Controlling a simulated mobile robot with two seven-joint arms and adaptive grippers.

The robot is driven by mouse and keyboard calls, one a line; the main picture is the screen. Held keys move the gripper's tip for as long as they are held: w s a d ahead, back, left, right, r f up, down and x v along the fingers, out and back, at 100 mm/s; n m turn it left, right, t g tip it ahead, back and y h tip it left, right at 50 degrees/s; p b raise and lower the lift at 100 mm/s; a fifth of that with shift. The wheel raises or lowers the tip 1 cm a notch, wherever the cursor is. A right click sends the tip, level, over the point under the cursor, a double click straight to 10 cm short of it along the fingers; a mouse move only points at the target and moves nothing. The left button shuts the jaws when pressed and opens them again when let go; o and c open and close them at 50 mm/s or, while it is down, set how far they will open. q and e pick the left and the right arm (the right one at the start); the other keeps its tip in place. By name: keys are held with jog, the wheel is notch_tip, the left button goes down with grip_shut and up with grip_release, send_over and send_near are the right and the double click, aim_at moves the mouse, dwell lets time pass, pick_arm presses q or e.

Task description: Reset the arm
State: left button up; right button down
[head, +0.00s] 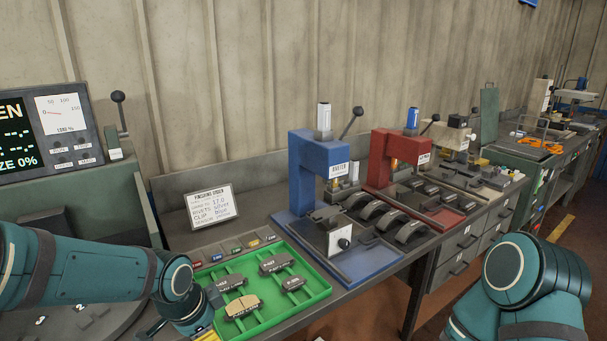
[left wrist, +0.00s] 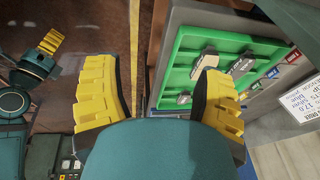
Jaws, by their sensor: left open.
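My left arm comes in from the left, and its gripper (head: 206,331) is at the bottom edge of the head view, by the near left corner of the green tray. In the left wrist view the two yellow fingers of this gripper (left wrist: 158,98) stand wide apart with nothing between them. My right arm (head: 522,290) is folded at the lower right, and its gripper is outside the head view. A teal and yellow part that looks like my right gripper (left wrist: 45,48) shows at the upper left of the left wrist view; its jaws are unclear.
The green tray (head: 322,296) holds several brake pads. A blue press (head: 304,170) and a red press (head: 378,160) stand on the bench with dark curved shoes before them. A sign card (head: 209,206) stands behind the tray. A screen (head: 45,130) is at the left.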

pick_arm(q)
jog(key=s+d+f+n, duration=0.2)
jog(key=s+f+n, duration=0.2)
jog(key=f, duration=0.4)
jog(key=s+d+f+n+h, duration=0.1)
jog(key=s+d+f+n, duration=0.2)
jog(key=f, duration=0.6)
jog(key=s+d+f+n+g+h, duration=0.1)
jog(key=s+d+f+n, duration=0.2)
jog(key=f, duration=0.6)
jog(key=s+n, duration=0.1)
jog(key=n, duration=0.1)
jog(key=shift+s+f+n, duration=0.2)
jog(key=shift+s+n, duration=0.1)
jog(key=shift+n, duration=0.1)
